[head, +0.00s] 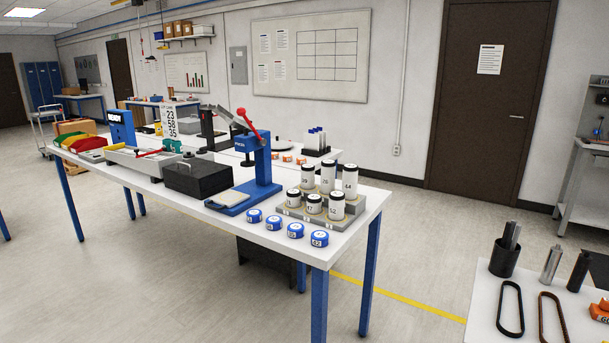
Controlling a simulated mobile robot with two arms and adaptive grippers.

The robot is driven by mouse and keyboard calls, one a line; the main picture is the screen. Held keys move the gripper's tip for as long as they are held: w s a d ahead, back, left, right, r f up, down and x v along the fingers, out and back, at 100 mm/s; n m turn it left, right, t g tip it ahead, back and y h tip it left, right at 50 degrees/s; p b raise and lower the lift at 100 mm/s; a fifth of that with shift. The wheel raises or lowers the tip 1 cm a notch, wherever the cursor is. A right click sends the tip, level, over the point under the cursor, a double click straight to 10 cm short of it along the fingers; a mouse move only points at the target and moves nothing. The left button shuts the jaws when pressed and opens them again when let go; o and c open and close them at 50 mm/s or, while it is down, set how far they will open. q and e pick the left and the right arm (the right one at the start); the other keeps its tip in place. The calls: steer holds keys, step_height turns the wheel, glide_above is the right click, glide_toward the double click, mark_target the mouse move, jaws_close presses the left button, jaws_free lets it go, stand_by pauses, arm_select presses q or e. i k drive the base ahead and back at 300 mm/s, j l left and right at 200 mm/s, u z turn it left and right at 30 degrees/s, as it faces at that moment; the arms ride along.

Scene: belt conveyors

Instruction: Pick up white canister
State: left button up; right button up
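Several white canisters with black lids stand upright in a grey stepped rack (290,213) at the right end of the long white table. The back row has a left canister (307,180), a middle one (327,180) and a right one (350,183). The front row has a left canister (293,199), a middle one (314,205) and a right one (337,208). They carry dark printed numbers, too small to read surely. Neither of my grippers is in view.
Several blue-lidded round tins (274,223) line the table's front edge. A blue lever press (262,165) and a black box (199,178) stand left of the rack. Another white table (485,305) with belts and a black cup (503,259) is lower right. Open floor lies in front.

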mark_target(307, 170)
steer(key=i+j, duration=0.65)
steer(key=i+j+z, duration=0.1)
steer(key=i+j, duration=0.5)
steer(key=j, duration=0.25)
